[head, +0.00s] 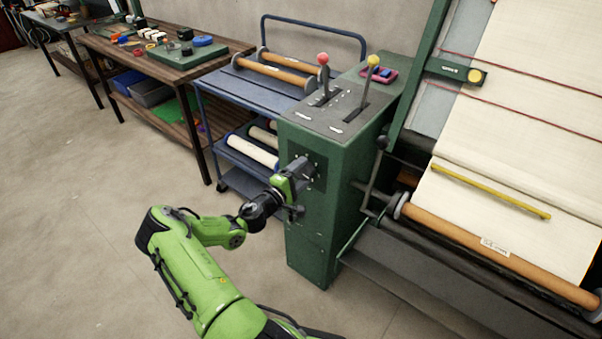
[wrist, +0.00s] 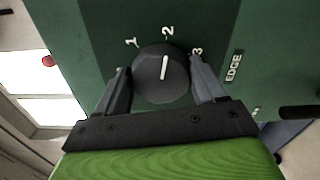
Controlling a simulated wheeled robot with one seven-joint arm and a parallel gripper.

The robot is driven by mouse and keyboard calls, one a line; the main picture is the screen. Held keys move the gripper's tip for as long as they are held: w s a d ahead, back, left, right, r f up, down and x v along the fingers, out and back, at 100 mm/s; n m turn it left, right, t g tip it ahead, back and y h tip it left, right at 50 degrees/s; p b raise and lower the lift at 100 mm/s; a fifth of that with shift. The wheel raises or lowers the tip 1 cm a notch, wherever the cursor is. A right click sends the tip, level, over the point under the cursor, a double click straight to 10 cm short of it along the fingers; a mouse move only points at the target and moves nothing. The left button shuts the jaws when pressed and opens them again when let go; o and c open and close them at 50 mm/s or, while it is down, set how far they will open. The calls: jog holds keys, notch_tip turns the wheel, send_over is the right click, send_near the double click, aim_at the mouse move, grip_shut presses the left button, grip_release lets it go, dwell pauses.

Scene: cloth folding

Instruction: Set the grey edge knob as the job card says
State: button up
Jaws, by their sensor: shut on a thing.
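The grey edge knob (wrist: 150,82) is dark and round, with a white pointer line aimed at the 2 on its dial. The marks 1, 2 and 3 run around its upper side, and the word EDGE stands to its right. My gripper (wrist: 160,70) is shut on the knob, with one finger on each side of it. In the head view my gripper (head: 298,178) is at the dark plate on the front of the green machine cabinet (head: 312,232). It hides the knob there. I cannot make out a readable job card.
Two levers, one with a red ball (head: 322,58) and one with a yellow ball (head: 373,60), stand on the cabinet top. A blue cart (head: 262,84) with rollers stands behind. The cloth roller (head: 470,238) is at right. The floor at left is clear.

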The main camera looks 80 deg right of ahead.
jog(key=shift+f, duration=0.1)
jog(key=o, duration=1)
jog(key=p+v, duration=0.1)
jog(key=v, duration=1.5)
jog(key=shift+p, duration=0.4)
